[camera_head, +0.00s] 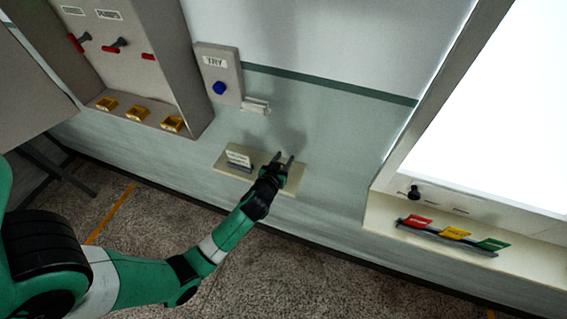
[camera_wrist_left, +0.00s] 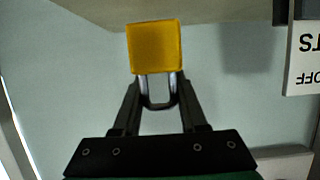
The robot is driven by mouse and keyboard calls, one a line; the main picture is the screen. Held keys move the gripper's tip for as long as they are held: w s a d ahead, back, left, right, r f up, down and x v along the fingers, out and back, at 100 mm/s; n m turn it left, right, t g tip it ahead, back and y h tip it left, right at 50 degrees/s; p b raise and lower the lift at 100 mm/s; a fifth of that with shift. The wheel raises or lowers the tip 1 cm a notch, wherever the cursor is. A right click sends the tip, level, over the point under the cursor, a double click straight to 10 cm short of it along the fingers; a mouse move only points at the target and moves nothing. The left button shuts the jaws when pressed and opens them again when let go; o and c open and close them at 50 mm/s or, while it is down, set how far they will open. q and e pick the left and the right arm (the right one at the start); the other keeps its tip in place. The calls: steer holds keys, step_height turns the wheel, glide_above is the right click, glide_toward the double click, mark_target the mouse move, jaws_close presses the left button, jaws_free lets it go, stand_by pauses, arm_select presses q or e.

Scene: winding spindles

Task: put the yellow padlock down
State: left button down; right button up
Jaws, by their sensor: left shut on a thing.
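The yellow padlock (camera_wrist_left: 155,46) is in the left wrist view, its square body beyond my fingertips and its grey shackle between the fingers. My left gripper (camera_wrist_left: 159,88) is shut on the shackle. In the head view my left gripper (camera_head: 284,160) is over the right part of a small beige wall shelf (camera_head: 302,177); the padlock cannot be made out there. Whether the padlock touches the shelf cannot be told. My right gripper is not in view.
A white sign (camera_head: 238,157) stands on the shelf's left part. A grey box with a blue button (camera_head: 219,87) is on the wall above. A cabinet with red handles and several yellow pieces (camera_head: 172,123) is left. Coloured cards (camera_head: 455,232) stand on a ledge at right.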

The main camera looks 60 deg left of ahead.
arm_select(q)
steer(key=shift+f, duration=0.75)
steer(key=shift+f, duration=0.15)
steer(key=shift+c, duration=2.2)
jaws_free()
steer(key=shift+s, duration=0.1)
steer(key=shift+r, duration=0.3)
steer(key=v, duration=1.2)
steer(key=shift+f, duration=0.15)
